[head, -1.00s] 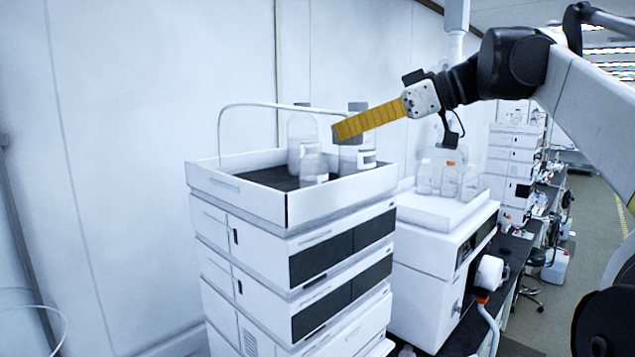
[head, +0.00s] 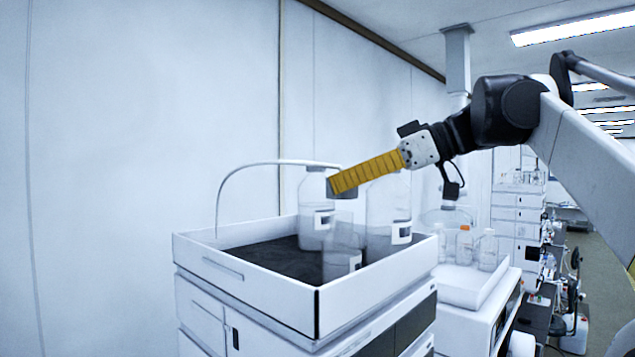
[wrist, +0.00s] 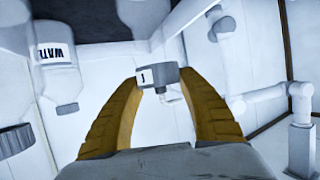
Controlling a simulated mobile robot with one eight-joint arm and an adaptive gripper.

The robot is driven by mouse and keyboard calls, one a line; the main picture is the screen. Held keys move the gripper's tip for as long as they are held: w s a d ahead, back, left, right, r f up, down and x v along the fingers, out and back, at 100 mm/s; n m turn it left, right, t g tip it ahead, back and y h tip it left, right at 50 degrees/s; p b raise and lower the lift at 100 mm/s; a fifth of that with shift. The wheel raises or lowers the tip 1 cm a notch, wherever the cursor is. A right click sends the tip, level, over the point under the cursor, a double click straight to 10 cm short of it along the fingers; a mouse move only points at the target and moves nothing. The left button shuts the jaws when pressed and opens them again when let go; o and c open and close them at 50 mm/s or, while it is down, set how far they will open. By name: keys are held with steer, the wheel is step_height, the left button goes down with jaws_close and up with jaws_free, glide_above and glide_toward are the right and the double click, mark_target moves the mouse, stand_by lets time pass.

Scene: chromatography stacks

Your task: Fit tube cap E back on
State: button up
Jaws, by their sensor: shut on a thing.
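My gripper (head: 336,190) has yellow ribbed fingers and hangs above the bottles, pointing down-left. In the wrist view its fingertips (wrist: 158,77) are shut on a small grey cap (wrist: 157,76) with a white label; its letter is too small to read surely. The cap partly shows below the fingertips in the head view (head: 342,194). A thin white tube (head: 250,167) arches from the tray's left side towards the fingertips. Below stands a small clear bottle (head: 343,250). I cannot tell whether its mouth lies directly under the cap.
A white-walled tray (head: 250,288) tops the instrument stack. A grey-capped bottle (head: 314,218) stands behind left, and a larger bottle (head: 388,212) stands close on the right. A labelled bottle (wrist: 58,60) shows in the wrist view. A lower tray (head: 468,283) holds further bottles at right.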

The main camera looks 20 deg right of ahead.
mark_target(343, 213)
steer(key=shift+w+f+b, duration=0.3)
steer(key=shift+f+b, duration=0.15)
steer(key=shift+f, duration=0.35)
steer(key=shift+s, duration=0.15)
steer(key=shift+d, duration=0.1)
steer(key=shift+p, duration=0.35)
steer(key=shift+f, duration=0.1)
steer(key=shift+f+b, duration=0.6)
steer(key=shift+f, duration=0.3)
steer(key=shift+f, duration=0.2)
